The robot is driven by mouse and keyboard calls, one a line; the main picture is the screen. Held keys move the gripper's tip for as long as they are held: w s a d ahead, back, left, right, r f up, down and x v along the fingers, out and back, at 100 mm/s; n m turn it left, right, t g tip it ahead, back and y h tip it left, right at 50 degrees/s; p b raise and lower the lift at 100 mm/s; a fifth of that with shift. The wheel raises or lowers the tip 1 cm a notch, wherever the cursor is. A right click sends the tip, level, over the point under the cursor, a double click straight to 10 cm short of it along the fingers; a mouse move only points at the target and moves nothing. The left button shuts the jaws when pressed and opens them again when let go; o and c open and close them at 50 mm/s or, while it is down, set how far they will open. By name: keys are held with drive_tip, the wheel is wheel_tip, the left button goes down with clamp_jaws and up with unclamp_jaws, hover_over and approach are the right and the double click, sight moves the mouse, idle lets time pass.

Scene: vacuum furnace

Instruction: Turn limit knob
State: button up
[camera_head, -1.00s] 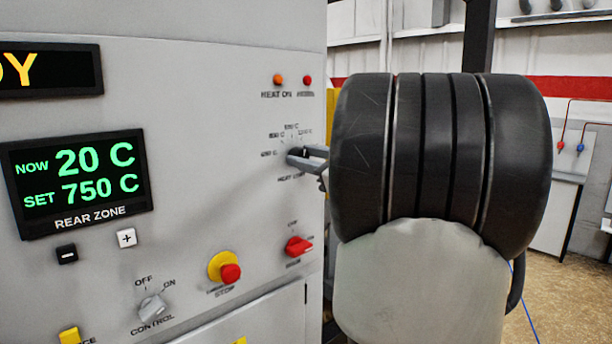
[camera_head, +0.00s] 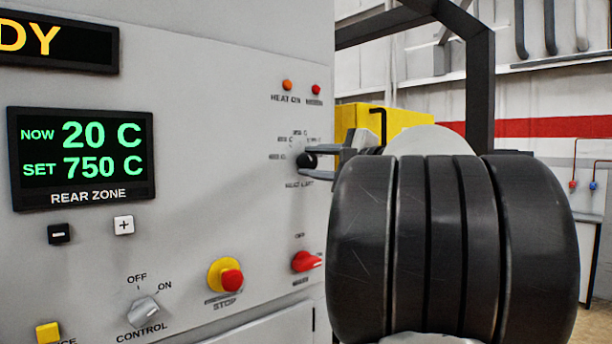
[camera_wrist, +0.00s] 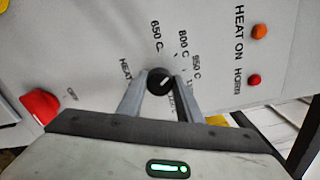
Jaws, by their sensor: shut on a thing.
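The limit knob (camera_head: 308,161) is a small black round knob on the grey panel, below the orange and red lamps. In the wrist view the knob (camera_wrist: 160,81) has a white pointer mark, and temperature labels, 650 C, 800 C and 950 C, are printed around it. My gripper (camera_wrist: 159,84) has its two grey fingers on either side of the knob and is shut on it. In the head view my gripper (camera_head: 314,149) reaches the knob from the right. My dark arm hides part of the label area there.
The panel also bears a red heater-side switch (camera_head: 306,261), a yellow-ringed red stop button (camera_head: 230,279), a grey control switch (camera_head: 144,310) and a display (camera_head: 82,159) reading NOW 20 C, SET 750 C. A yellow box (camera_head: 385,122) stands behind my arm.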

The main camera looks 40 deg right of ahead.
drive_tip(key=shift+n+b, duration=0.45)
drive_tip(key=shift+n, duration=0.05)
drive_tip(key=o, duration=1)
drive_tip(key=shift+o, duration=0.2)
drive_tip(key=s+d+p, duration=0.1)
drive_tip(key=s, duration=1.6)
drive_tip(key=shift+s+d, duration=0.2)
drive_tip(key=shift+s, duration=0.05)
